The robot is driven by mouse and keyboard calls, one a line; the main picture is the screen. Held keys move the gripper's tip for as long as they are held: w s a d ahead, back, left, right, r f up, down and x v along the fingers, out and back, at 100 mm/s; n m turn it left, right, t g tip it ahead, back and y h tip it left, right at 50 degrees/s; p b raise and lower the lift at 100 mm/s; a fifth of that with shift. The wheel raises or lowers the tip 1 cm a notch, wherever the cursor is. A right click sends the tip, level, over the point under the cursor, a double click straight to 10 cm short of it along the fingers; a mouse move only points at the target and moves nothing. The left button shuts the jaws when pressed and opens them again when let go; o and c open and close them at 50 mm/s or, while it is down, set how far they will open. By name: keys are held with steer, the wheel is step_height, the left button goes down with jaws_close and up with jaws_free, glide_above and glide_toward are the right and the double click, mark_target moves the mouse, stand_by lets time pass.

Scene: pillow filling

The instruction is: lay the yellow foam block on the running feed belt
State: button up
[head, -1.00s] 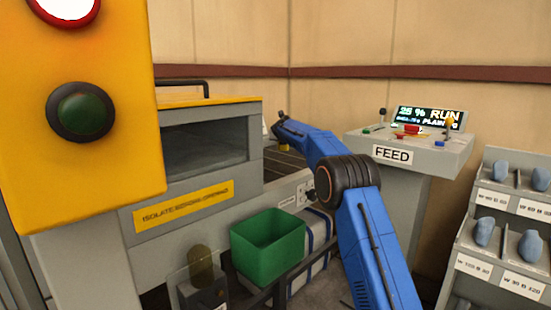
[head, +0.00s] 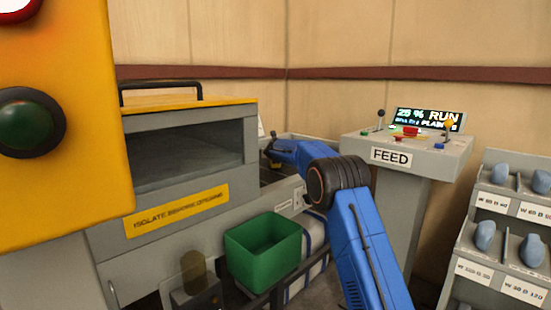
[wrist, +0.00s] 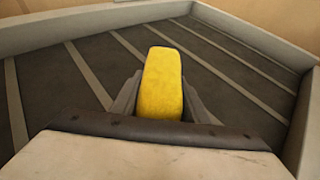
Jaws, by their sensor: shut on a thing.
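The yellow foam block (wrist: 162,82) stands out between the fingers of my gripper (wrist: 160,103) in the wrist view. The gripper is shut on it. Beyond and around the block is the dark feed belt (wrist: 80,75) with pale cross slats, between light side walls. I cannot tell whether the block touches the belt. In the head view my blue arm reaches over the belt (head: 272,176) to the right of the grey machine. The block and the fingers are hidden there.
The grey machine (head: 105,243) with a dark opening stands at left, behind a yellow panel (head: 85,130) with a green button. A green bin (head: 265,252) sits below the belt. The FEED console (head: 398,180) reads "25 % RUN". A rack of blue items (head: 470,262) stands at right.

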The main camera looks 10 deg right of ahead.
steer(key=shift+f, duration=0.6)
steer(key=o, duration=1.2)
steer(key=shift+r, duration=0.1)
